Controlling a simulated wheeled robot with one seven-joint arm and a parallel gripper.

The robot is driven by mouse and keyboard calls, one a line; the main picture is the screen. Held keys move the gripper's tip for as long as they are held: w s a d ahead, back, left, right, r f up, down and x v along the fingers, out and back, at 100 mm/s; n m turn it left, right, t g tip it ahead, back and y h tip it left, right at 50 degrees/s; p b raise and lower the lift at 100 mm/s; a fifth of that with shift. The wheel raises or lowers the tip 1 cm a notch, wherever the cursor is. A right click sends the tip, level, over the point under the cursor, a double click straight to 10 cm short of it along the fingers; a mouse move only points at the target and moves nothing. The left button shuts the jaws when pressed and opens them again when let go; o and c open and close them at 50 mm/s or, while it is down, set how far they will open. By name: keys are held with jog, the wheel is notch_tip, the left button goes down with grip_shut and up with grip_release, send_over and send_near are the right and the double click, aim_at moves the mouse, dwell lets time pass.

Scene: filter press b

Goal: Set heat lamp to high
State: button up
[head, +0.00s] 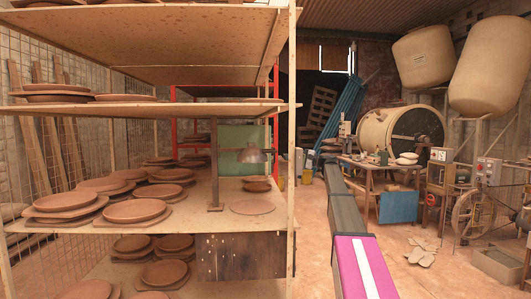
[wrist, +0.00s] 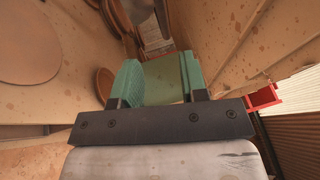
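The heat lamp (head: 251,155) has a dull metal shade on a short arm from a dark upright post (head: 215,165). It stands on the middle shelf, near the right end, over a round plate (head: 252,207). I cannot make out its switch or setting, and I see no clear glow. My gripper (wrist: 162,85) shows in the wrist view with two green fingers spread well apart. It is open, with nothing between the fingertips.
Clay plates (head: 135,211) crowd the left and middle of the wooden shelf (head: 120,245). A thin upright (head: 292,150) bounds its right front. A green panel (head: 245,140) stands behind the lamp and shows beyond my fingers (wrist: 165,68). A worktable (head: 376,166) stands farther right.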

jog(key=x, duration=1.1)
jog(key=shift+w+a+r, duration=0.25)
grip_shut()
